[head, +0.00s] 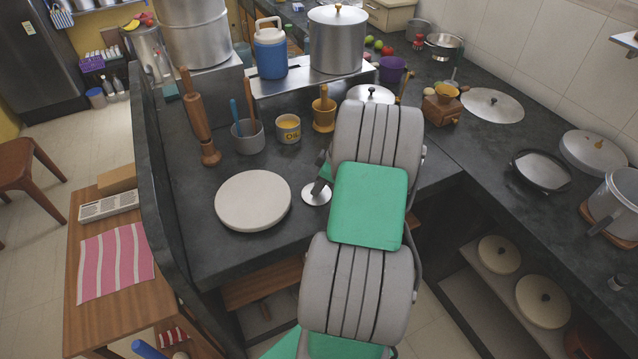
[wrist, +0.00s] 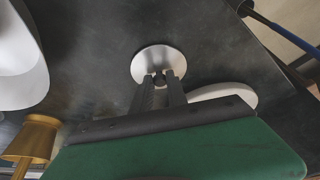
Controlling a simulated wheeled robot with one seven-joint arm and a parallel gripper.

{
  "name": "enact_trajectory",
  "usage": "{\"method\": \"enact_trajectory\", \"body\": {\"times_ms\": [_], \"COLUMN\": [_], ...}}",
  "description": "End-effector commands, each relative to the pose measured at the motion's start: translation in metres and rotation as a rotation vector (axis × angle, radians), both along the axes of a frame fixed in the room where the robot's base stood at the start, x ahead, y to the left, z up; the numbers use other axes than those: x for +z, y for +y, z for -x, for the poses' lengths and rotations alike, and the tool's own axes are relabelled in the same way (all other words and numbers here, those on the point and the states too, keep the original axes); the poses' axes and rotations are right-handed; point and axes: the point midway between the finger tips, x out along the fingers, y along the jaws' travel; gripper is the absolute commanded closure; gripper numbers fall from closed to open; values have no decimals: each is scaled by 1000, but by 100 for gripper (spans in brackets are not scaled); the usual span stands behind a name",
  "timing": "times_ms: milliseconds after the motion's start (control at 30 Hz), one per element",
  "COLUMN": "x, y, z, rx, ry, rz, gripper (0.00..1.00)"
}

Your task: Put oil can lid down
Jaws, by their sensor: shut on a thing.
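The oil can lid (head: 316,194) is a small, round, shiny steel disc with a dark knob. In the head view it shows beside my gripper (head: 324,181), over the dark counter right of the round white board. In the wrist view, my gripper (wrist: 160,80) is shut on the knob of the lid (wrist: 158,60). I cannot tell whether the lid touches the counter or is slightly above it. The oil can (head: 288,128), labelled and yellow inside, stands open behind the lid, apart from it. My arm hides part of the gripper in the head view.
The round white board (head: 252,200) lies left of the lid. Bare counter (head: 290,235) shows in front of the lid, up to the front edge.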

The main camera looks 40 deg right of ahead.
Motion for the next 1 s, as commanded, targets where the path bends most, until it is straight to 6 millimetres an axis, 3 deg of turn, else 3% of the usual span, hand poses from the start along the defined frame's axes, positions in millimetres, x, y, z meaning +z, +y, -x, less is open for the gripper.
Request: {"method": "enact_trajectory", "body": {"times_ms": [333,367,600,833,1000], "x": [-7,-6,-5,-4,10], "y": [0,0,0,0,-4], "z": [0,0,0,0,3], "rx": [0,0,0,0,-2], "ry": [-1,-1,-1,-1,-5], "rz": [2,2,2,2,6], "gripper": [100,80,60,60,60]}}
